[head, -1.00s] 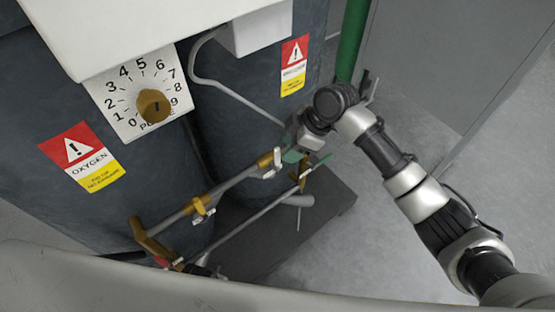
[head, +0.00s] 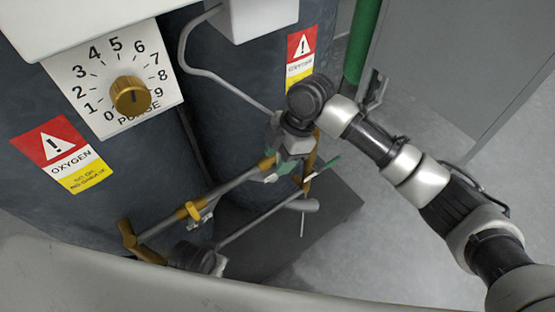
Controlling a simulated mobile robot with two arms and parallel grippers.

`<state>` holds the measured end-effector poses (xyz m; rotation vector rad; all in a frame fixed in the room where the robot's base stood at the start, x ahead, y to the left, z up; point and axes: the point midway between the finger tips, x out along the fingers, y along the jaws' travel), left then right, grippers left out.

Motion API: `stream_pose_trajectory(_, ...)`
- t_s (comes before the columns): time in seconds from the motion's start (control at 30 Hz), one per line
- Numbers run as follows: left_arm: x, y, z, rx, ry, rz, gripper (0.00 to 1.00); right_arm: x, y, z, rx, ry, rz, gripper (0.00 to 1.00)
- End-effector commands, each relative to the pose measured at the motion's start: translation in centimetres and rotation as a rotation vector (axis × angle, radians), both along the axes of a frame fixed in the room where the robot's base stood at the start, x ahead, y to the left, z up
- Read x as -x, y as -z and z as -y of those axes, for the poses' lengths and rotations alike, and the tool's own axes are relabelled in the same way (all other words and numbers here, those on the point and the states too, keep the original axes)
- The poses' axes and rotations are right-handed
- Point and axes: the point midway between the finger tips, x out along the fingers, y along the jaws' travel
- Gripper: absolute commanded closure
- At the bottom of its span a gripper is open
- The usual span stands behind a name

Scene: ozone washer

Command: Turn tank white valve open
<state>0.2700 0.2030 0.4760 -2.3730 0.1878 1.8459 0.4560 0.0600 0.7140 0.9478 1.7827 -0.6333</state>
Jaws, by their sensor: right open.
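Two thin pipes with brass fittings run low in front of the dark tanks. A brass valve with a small pale handle (head: 203,217) sits on the upper pipe (head: 235,184). Another small pale handle (head: 309,174) shows near the right end of the pipes, beside a green lever (head: 327,166). I cannot tell for sure which is the tank white valve. My right gripper (head: 284,170) is open, pointing down at the right end of the upper pipe; its fingertips partly hide the fittings, and contact is unclear. A dark part, possibly my left wrist (head: 197,257), shows at the bottom; its jaws are unclear.
A white dial panel (head: 70,72) with a brass knob (head: 130,95) is at the upper left. Oxygen labels (head: 62,153) are on the tanks. A green vertical pipe (head: 362,40) and a grey cabinet (head: 450,60) stand at the right.

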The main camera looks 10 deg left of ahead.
Motion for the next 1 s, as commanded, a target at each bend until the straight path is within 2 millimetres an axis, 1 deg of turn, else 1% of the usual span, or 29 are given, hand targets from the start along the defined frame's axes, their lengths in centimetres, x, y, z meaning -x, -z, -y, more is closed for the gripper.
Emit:
stream_pose_trajectory(0.03, -0.02, -0.22, -0.02, -0.001, 0.000, 0.002, 0.57, 0.13, 0.52, -0.13, 0.001, 0.000, -0.001, 0.55)
stream_pose_trajectory(0.1, -0.02, -0.47, -0.01, -0.001, 0.000, 0.002, 0.57, 0.21, 0.87, -0.24, 0.001, 0.000, 0.000, 0.55)
stream_pose_trajectory(0.4, -0.06, -0.71, -0.01, 0.000, -0.001, 0.003, 0.57, 0.24, 1.01, -0.32, 0.001, 0.000, 0.001, 0.55)
stream_pose_trajectory(0.47, -0.06, -0.71, 0.00, 0.000, -0.001, 0.003, 0.57, 0.24, 1.01, -0.32, 0.001, 0.000, 0.001, 0.63)
stream_pose_trajectory(0.7, -0.07, -0.71, 0.02, 0.001, 0.000, 0.004, 0.57, 0.23, 0.99, -0.31, 0.001, 0.000, 0.001, 1.00)
stream_pose_trajectory(1.0, -0.09, -0.79, 0.04, 0.001, 0.000, 0.005, 0.57, 0.21, 0.94, -0.28, -0.003, 0.001, -0.004, 1.00)
